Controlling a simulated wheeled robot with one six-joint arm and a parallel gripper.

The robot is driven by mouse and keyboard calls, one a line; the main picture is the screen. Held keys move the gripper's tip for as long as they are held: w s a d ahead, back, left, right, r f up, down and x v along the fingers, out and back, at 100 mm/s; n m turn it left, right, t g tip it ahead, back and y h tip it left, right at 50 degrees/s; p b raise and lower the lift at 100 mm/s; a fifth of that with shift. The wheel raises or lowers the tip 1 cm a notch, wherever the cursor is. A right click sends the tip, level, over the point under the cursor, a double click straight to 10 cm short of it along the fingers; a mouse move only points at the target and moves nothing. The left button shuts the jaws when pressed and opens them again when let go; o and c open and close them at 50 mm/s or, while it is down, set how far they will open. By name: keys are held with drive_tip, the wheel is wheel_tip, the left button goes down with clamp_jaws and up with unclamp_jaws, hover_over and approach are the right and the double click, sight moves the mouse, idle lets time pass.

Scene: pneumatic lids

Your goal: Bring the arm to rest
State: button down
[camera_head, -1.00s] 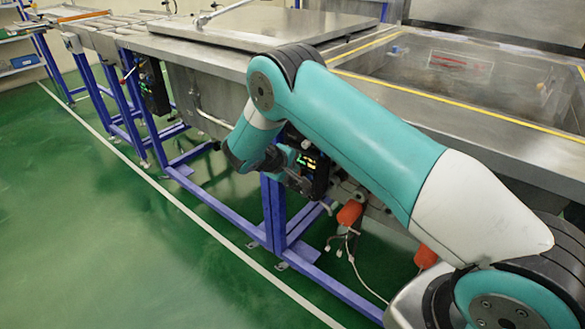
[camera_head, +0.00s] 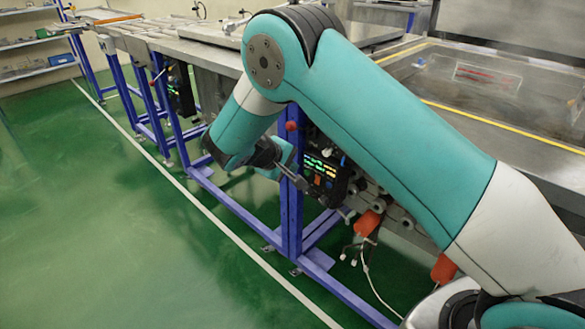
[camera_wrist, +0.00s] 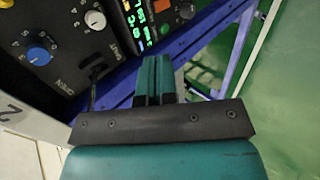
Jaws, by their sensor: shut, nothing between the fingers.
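My arm is raised and bent in the head view, with its forearm hanging down in front of the workbench. My gripper (camera_head: 287,175) is small there, close to the front of a black control panel (camera_head: 322,172) with lit green displays. In the wrist view my gripper (camera_wrist: 153,62) is shut, its two teal and dark fingers side by side with nothing between them. I cannot tell if the fingers touch the panel.
Blue frame legs (camera_head: 291,215) stand under the steel bench. A recessed tank (camera_head: 480,85) with a yellow edge line lies at the right. Orange parts (camera_head: 368,222) and white cables hang below the bench. Green floor (camera_head: 120,250) at the left is open. Shelves (camera_head: 35,60) stand at the far left.

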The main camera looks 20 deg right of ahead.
idle(0.3)
drive_tip(key=s+a+r+g+y+p, duration=0.1)
drive_tip(key=s+a+r+y+p, duration=0.35)
drive_tip(key=s+r, duration=0.65)
drive_tip(key=s+a+r+g+y+p, duration=0.1)
drive_tip(key=s+a+r+y+p, duration=0.3)
drive_tip(key=s+r, duration=0.8)
drive_tip(key=s+a+r+n+g+y+p, duration=0.1)
drive_tip(key=s+r+n+y+p, duration=0.1)
drive_tip(key=s+r+y, duration=0.2)
drive_tip(key=s+r, duration=0.3)
drive_tip(key=s, duration=0.4)
drive_tip(key=shift+s+a+r+g, duration=0.25)
drive_tip(key=shift+s+r+g, duration=0.05)
drive_tip(key=shift+r, duration=0.05)
